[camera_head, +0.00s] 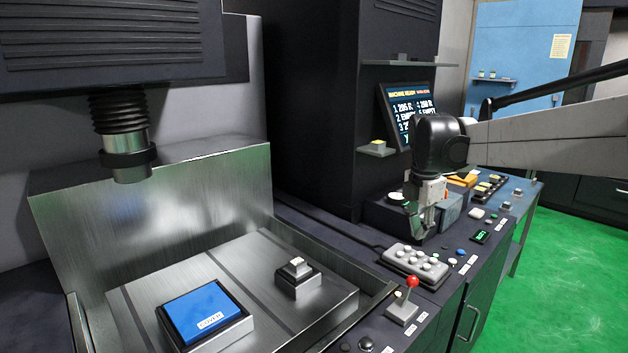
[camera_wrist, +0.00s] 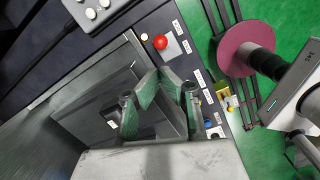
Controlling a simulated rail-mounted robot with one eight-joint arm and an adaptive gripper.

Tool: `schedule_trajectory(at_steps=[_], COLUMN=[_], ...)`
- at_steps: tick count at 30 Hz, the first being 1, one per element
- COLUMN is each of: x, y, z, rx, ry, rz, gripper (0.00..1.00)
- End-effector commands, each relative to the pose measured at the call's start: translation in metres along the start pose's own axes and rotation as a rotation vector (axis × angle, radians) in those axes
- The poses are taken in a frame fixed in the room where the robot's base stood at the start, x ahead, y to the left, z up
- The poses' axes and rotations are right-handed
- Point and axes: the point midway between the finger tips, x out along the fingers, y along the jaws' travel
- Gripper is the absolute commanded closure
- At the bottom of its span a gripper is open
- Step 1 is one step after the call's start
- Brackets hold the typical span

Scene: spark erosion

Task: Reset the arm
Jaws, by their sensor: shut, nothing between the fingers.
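My gripper (camera_head: 424,234) hangs from the arm, pointing down over the control console, in the right half of the head view. Its fingers are shut with nothing between them. In the wrist view the gripper (camera_wrist: 160,84) shows its two fingers against the machine tank's edge, near the red-knobbed lever (camera_wrist: 160,42). In the head view this lever (camera_head: 411,282) stands lower on the console, in front of the gripper and apart from it. The arm comes in from the right edge.
A grey button box (camera_head: 414,262) lies on the console below the gripper. The steel work tank holds a blue block (camera_head: 203,311) and a small fixture (camera_head: 297,278). A machine head (camera_head: 128,160) hangs above. A screen (camera_head: 402,112) stands behind the wrist. Green floor (camera_head: 570,270) is open at right.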

Motion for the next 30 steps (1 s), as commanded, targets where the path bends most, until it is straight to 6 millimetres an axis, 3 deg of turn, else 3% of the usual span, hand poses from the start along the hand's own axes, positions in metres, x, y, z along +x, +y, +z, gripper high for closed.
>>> schedule_trajectory(at_steps=[6,15,23,30], x=[-0.019,-0.027,-0.017,0.006], y=[-0.045,-0.108,-0.162,-0.21], z=[-0.035,-0.079,-0.116,-0.147], rx=[0.33,0.788,1.182,1.537], ry=[-0.012,0.026,0.117,0.249], rz=[0.096,0.231,0.342,0.426], gripper=[1.0,1.0,1.0,1.0])
